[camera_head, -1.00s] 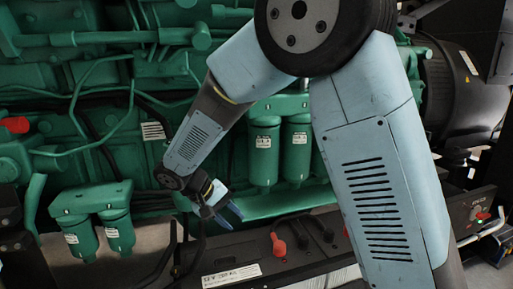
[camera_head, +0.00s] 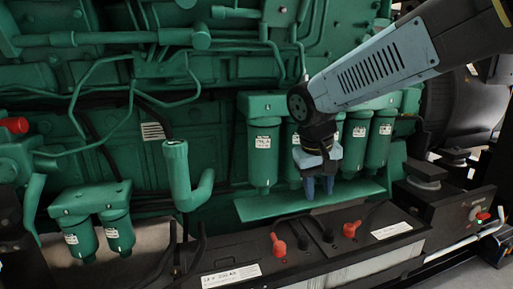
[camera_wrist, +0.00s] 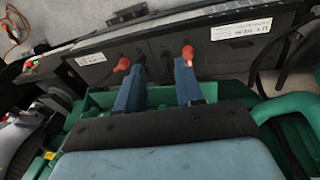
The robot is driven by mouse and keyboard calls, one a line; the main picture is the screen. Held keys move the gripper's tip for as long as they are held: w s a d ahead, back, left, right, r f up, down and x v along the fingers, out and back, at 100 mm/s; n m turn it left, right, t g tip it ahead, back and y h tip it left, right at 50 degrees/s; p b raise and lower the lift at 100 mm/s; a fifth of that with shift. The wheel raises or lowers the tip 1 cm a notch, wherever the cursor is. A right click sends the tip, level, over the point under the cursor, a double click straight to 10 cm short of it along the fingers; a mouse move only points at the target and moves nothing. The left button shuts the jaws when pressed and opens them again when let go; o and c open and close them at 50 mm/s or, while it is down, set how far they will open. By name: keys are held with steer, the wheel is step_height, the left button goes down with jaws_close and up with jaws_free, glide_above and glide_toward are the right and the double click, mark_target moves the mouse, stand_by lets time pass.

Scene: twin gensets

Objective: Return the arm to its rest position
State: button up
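My gripper (camera_head: 320,187) hangs pointing down in front of the row of green filter canisters (camera_head: 264,155) on the green engine (camera_head: 210,85). Its two blue fingers are apart with nothing between them. In the wrist view my gripper (camera_wrist: 160,85) also shows open and empty, its fingers pointing toward the black batteries. My arm reaches in from the upper right in the head view. The gripper hides part of the middle canisters.
Below the gripper are a green shelf (camera_head: 275,205) and black batteries (camera_head: 235,255) with red terminal caps (camera_head: 278,245). A green elbow pipe (camera_head: 180,175) stands to the left. Two smaller filters (camera_head: 118,232) are at lower left. A black switch box (camera_head: 450,205) is at right.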

steer(key=s+d+r+m+t+y, duration=0.1)
steer(key=s+d+r+m+t, duration=0.1)
steer(key=s+d, duration=0.7)
steer(key=shift+s+d+r+t+y, duration=0.2)
steer(key=shift+s+r+t+y, duration=0.2)
steer(key=shift+s+r+t, duration=0.6)
